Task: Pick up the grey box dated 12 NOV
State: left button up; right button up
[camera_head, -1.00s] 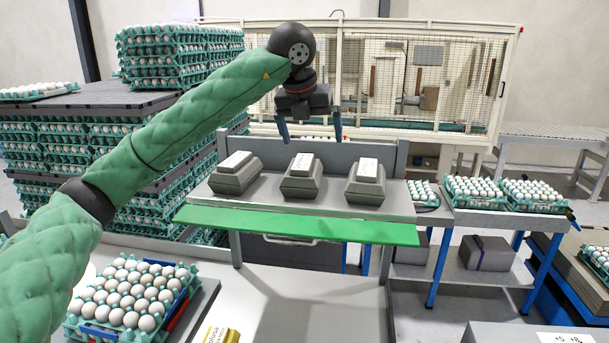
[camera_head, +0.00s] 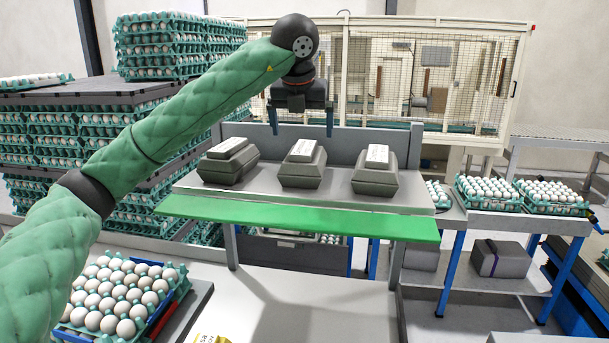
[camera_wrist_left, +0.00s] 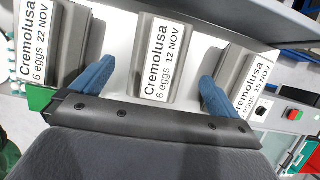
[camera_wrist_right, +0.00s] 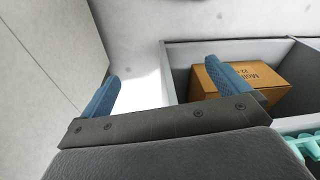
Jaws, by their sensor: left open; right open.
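Three grey egg boxes with white labels stand in a row on a shelf. The middle one is the grey box dated 12 NOV (camera_head: 301,174); its label reads clearly in the left wrist view (camera_wrist_left: 160,62). In that view the box dated 22 NOV (camera_wrist_left: 72,45) is on the left and the box dated 15 NOV (camera_wrist_left: 226,68) on the right. My left gripper (camera_head: 301,128) is open above the middle box, pointing down. In the left wrist view its fingers appear either side of that box, with nothing between them gripped. My right gripper (camera_wrist_right: 165,85) is open and empty, seen only in its wrist view.
The shelf (camera_head: 400,199) has a green front edge (camera_head: 300,219) and a grey back panel. Egg trays (camera_head: 115,318) stand at lower left, and more (camera_head: 552,207) at right. The right wrist view shows a brown carton (camera_wrist_right: 205,86) in a grey compartment.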

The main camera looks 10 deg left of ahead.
aim_at(304, 147)
pick_arm(q)
jog(key=shift+s+f, duration=0.1)
jog(key=shift+f, duration=0.2)
jog(key=shift+p+x, duration=0.45)
jog(key=shift+x, duration=0.75)
jog(key=p+x, duration=0.3)
jog(key=x, duration=0.1)
jog(key=shift+d+f, duration=0.15)
jog(key=shift+f, duration=0.2)
jog(key=shift+w+f, duration=0.25)
jog(key=shift+f, duration=0.1)
pick_arm(e)
notch_tip(304, 147, down, 10)
jog(key=s+d, duration=0.2)
jog(key=shift+s+d+f, duration=0.25)
jog(key=shift+s+d, duration=0.05)
jog(key=shift+s, duration=0.1)
pick_arm(q)
jog(key=shift+f+b, duration=0.25)
jog(key=shift+b, duration=0.25)
pick_arm(e)
jog(key=shift+f, duration=0.65)
pick_arm(q)
jog(key=shift+c, duration=0.4)
jog(key=c, duration=0.9)
jog(key=shift+r, duration=0.1)
jog(key=shift+c, duration=0.3)
pick_arm(e)
jog(key=shift+r, duration=0.1)
